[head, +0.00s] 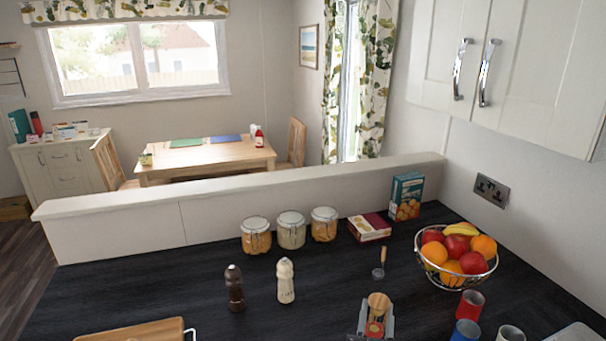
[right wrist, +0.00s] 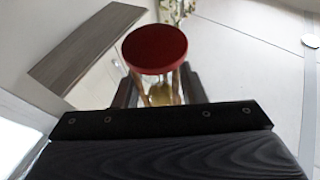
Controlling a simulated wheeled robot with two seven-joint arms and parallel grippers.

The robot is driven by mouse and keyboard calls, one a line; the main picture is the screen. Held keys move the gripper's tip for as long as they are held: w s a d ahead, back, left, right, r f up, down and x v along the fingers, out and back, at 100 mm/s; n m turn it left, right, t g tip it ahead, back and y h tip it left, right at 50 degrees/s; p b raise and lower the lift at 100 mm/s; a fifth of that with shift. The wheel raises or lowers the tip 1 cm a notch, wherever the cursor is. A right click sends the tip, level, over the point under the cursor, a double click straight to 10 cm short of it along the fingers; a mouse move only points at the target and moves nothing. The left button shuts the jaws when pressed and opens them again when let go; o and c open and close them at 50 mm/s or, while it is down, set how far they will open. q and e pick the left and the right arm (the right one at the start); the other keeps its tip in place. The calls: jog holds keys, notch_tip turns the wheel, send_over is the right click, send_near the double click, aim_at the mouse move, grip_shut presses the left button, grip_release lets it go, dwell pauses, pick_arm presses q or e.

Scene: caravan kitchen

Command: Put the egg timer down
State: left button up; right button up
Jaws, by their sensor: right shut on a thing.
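The egg timer (head: 379,301) is a small sandglass with a pale wooden disc at one end, a red disc at the other and wooden posts around the glass. My right gripper (head: 376,322) is shut on it at the bottom of the head view, with a finger on each side. In the right wrist view the red end (right wrist: 154,48) faces the camera, and the egg timer stands between the fingers (right wrist: 158,92). The head view does not show clearly whether it touches the dark worktop (head: 200,285). My left gripper is not in view.
Brown (head: 235,288) and white (head: 285,281) mills stand left of the gripper. A small wooden-handled utensil (head: 380,265) is behind it. A fruit bowl (head: 457,262) and several cups (head: 469,304) are to the right. Jars (head: 291,231) line the back. Worktop between mills and gripper is clear.

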jog(key=shift+h, duration=0.6)
jog(key=d+f, duration=0.1)
jog(key=d, duration=0.2)
jog(key=w+d+f, duration=0.1)
jog(key=shift+d+f, duration=0.25)
jog(key=shift+f, duration=0.05)
jog(key=shift+m, duration=0.3)
